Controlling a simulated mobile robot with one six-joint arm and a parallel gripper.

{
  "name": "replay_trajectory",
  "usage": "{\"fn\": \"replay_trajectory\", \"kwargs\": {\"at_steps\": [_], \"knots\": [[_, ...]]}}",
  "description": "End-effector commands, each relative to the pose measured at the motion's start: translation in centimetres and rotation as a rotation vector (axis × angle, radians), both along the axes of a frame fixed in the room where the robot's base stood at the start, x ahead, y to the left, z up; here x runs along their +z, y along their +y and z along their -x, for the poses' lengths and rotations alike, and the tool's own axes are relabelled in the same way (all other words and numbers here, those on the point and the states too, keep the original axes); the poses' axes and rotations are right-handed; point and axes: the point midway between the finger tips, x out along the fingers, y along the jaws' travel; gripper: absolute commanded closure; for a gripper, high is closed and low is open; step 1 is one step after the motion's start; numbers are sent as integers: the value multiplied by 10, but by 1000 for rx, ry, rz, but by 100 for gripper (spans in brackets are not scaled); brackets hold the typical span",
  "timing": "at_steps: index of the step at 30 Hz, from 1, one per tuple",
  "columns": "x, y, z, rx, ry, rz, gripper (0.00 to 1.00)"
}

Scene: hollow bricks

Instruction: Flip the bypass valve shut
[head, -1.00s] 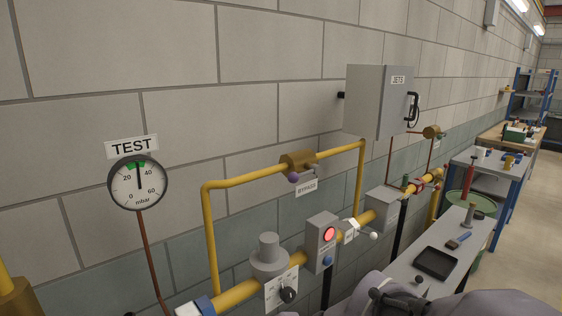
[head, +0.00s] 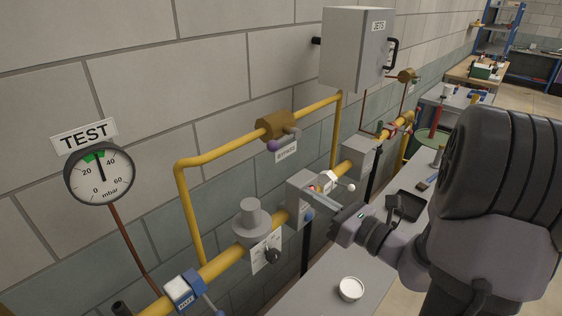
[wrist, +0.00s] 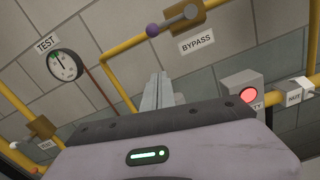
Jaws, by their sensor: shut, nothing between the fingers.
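The bypass valve (head: 275,126) is a brass body on the raised yellow pipe, above the BYPASS label (head: 286,151). Its grey lever ends in a purple knob (head: 272,146) and lies roughly along the pipe, knob to the left. In the wrist view, the valve body (wrist: 186,15) and purple knob (wrist: 152,30) are at the top. My gripper (wrist: 158,82) is shut and empty, its fingers pointing up toward the pipe, below the knob and apart from it. In the head view, my gripper (head: 326,199) is low and right of the valve, by the red-button box.
The lower yellow pipe carries a regulator (head: 252,222), the red-button box (head: 300,196) and a white-knobbed valve (head: 327,180). A TEST gauge (head: 99,174) hangs left. A grey cabinet (head: 354,50) is above right. A bench (head: 325,280) with a white cup (head: 350,289) stands below.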

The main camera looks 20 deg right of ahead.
Motion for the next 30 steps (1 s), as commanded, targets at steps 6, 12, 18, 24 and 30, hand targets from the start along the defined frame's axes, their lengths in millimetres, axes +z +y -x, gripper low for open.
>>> {"fn": "replay_trajectory", "kwargs": {"at_steps": [6,12,18,24,30], "knots": [[3,18,-39,8,0,1,100],[5,34,-80,7,1,3,100],[33,33,-93,2,-2,3,100],[44,31,-96,2,0,2,100],[44,31,-96,2,1,2,100]]}}
